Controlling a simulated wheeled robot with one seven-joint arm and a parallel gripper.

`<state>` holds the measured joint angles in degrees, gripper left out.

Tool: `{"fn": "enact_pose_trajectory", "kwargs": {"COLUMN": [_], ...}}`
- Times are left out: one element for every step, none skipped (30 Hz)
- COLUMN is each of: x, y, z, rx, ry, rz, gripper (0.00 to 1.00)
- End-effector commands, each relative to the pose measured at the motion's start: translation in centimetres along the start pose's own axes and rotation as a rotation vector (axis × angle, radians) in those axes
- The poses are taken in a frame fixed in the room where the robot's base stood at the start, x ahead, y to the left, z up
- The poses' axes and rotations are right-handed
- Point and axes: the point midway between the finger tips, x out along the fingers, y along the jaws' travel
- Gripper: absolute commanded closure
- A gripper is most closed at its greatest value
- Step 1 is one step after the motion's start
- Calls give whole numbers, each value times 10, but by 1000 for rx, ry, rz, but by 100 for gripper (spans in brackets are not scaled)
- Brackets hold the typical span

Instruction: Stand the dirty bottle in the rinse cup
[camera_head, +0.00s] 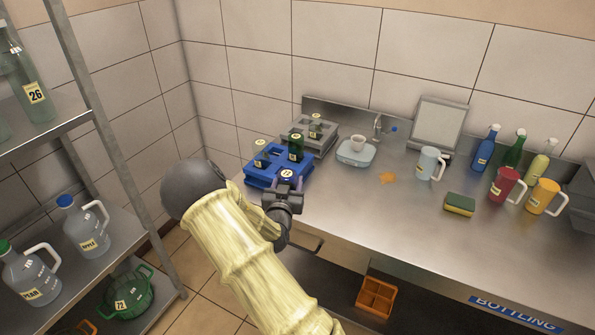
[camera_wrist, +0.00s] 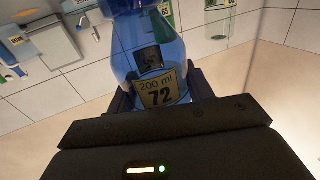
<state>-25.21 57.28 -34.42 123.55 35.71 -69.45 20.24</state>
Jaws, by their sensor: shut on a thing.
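My gripper (camera_head: 284,190) is shut on a blue see-through bottle, seen close up in the wrist view (camera_wrist: 150,60). Its yellow label reads 200 ml and 72, and a dark patch shows on the glass above the label; I cannot tell whether it is dirt. In the head view the gripper is at the front right corner of the blue crate (camera_head: 262,181), and the held bottle is mostly hidden there. A small pale cup (camera_head: 357,142) stands on a light blue-grey block (camera_head: 355,155) near the back wall, right of and beyond my gripper. The cup looks empty from here.
Labelled bottles stand in the blue crate and in a grey crate (camera_head: 325,143) behind it. A tap (camera_head: 377,127), a white jug (camera_head: 429,163), a sponge (camera_head: 460,204), coloured bottles and jugs are to the right. The front counter is clear.

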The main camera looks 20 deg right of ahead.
Motion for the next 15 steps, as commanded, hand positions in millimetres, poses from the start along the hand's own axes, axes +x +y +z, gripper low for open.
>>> {"fn": "enact_pose_trajectory", "kwargs": {"x": [-4, -6, -9, -12, -14, -18, -22, -25, -30, -35, -40, -47, -53, -59, -68], "y": [-4, -6, -9, -11, -13, -16, -19, -21, -24, -26, -28, -30, -32, -34, -36], "z": [8, 12, 18, 23, 27, 34, 40, 46, 55, 62, 70, 81, 90, 99, 111], "rx": [-5, -5, -4, -5, -5, -5, -6, -6, -7, -7, -9, -10, -10, -10, -10], "ry": [-2, -1, -2, -1, -1, -2, -1, -3, -3, -4, -4, -4, -4, -4, -5], "rz": [-14, -23, -34, -43, -52, -66, -78, -90, -109, -123, -139, -162, -182, -203, -231], "gripper": [75, 75, 75, 75, 75, 75, 75, 75, 75, 75, 75, 75, 75, 75, 75]}}
